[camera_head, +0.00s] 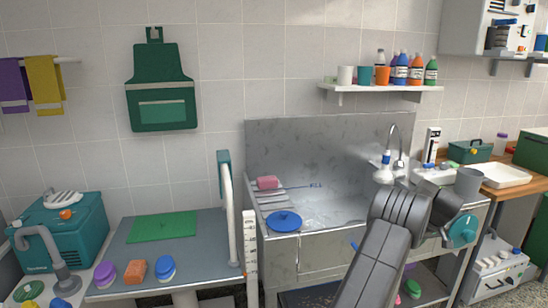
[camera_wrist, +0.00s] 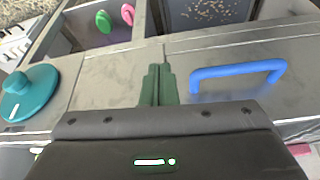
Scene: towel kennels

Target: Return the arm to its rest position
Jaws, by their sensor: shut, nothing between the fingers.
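My arm (camera_head: 385,245) is grey and reaches up and forward in front of the steel sink unit (camera_head: 320,250) in the head view. Its wrist bends over near the right part of the sink front. My gripper (camera_wrist: 158,72) shows in the wrist view with its dark green fingers together and nothing between them. The fingers point over the grey metal front, between a teal round knob (camera_wrist: 30,92) and a blue handle (camera_wrist: 238,72), apart from both. In the head view the fingertips are hidden behind my arm.
The teal knob (camera_head: 462,230) shows close right of my wrist. A tap (camera_head: 397,145) stands behind it. A blue round lid (camera_head: 284,221) and a pink sponge (camera_head: 267,183) lie at the sink's left. A grooming table (camera_head: 205,250) stands left. A bottle shelf (camera_head: 385,88) hangs above.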

